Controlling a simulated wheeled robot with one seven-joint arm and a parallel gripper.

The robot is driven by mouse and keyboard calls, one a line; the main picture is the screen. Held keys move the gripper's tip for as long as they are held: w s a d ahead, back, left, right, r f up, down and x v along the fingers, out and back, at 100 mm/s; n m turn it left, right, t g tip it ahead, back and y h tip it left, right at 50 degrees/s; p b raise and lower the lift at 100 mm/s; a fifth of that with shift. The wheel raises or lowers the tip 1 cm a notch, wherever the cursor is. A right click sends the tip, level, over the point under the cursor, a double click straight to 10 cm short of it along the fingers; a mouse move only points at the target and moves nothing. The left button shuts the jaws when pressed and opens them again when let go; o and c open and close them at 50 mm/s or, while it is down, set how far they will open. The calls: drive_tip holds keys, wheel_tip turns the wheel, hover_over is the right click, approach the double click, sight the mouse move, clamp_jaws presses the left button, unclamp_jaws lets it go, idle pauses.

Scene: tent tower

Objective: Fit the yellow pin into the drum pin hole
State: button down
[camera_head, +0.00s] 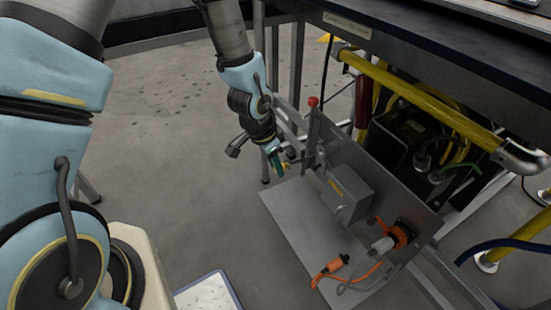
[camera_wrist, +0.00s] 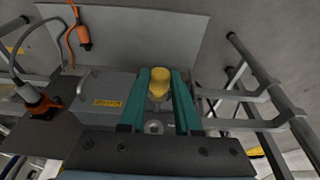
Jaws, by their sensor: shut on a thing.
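My gripper (camera_head: 278,168) hangs beside the upright grey metal panel, left of the grey box. In the wrist view its two green fingers (camera_wrist: 161,78) are shut on the yellow pin (camera_wrist: 159,84), whose rounded yellow head shows between the fingertips. A bit of yellow also shows by the fingers in the head view (camera_head: 285,166). A small round metal part (camera_wrist: 154,127) lies between the fingers, nearer the palm; I cannot tell whether it is the drum pin hole. The pin's far end is hidden, so I cannot tell whether it touches anything.
A grey box (camera_head: 348,195) with a yellow label is fixed to the panel. A lever with a red knob (camera_head: 313,102) rises close to my gripper. An orange connector (camera_head: 335,264) with cable lies on the metal base plate (camera_head: 296,232).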

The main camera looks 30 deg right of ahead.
sight(294, 161)
idle(0.3)
drive_tip(key=shift+s+d, duration=0.15)
drive_tip(key=shift+d, duration=2.65)
drive_tip(key=shift+s+d, duration=0.15)
drive_tip(key=shift+d, duration=2.45)
drive_tip(key=c, duration=0.5)
unclamp_jaws()
drive_tip(key=shift+c, duration=0.2)
drive_tip(key=p+v, duration=0.1)
drive_tip(key=v, duration=0.9)
drive_tip(key=shift+r, duration=0.35)
